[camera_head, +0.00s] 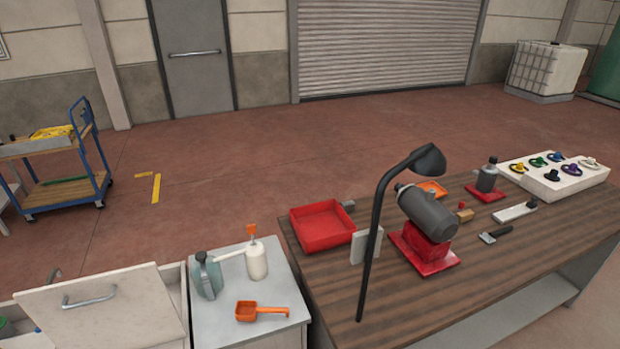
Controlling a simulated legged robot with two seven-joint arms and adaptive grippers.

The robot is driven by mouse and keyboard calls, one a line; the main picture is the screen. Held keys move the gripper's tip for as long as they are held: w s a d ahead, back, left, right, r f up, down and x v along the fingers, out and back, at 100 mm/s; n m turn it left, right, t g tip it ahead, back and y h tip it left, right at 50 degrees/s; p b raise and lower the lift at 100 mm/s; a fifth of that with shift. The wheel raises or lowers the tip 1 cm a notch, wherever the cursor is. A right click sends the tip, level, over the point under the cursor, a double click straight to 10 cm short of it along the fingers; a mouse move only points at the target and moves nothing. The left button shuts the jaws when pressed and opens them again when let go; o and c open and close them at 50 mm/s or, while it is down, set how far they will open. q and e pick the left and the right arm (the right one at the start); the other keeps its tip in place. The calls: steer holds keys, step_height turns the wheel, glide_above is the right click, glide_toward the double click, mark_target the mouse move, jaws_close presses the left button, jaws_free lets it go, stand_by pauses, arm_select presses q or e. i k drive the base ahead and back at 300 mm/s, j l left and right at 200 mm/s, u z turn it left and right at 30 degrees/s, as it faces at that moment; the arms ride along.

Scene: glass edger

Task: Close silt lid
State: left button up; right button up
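A pale lid panel (115,318) with a curved metal handle (88,299) is at the lower left and may be the silt lid. It looks tilted over a pale bin (172,278), whose rim shows beside and behind it. The lid's lower edge is cut off by the frame, so I cannot tell how far open it is. Neither of my grippers is in view.
Right of the lid, a grey cabinet (215,325) carries a green jug (207,276), a white bottle (256,262) and an orange scoop (262,311). A wooden workbench (400,315) with a lamp (378,215) and red grinder stands further right. A cart (65,188) stands behind left.

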mark_target(133, 307)
steer(key=u, duration=1.75)
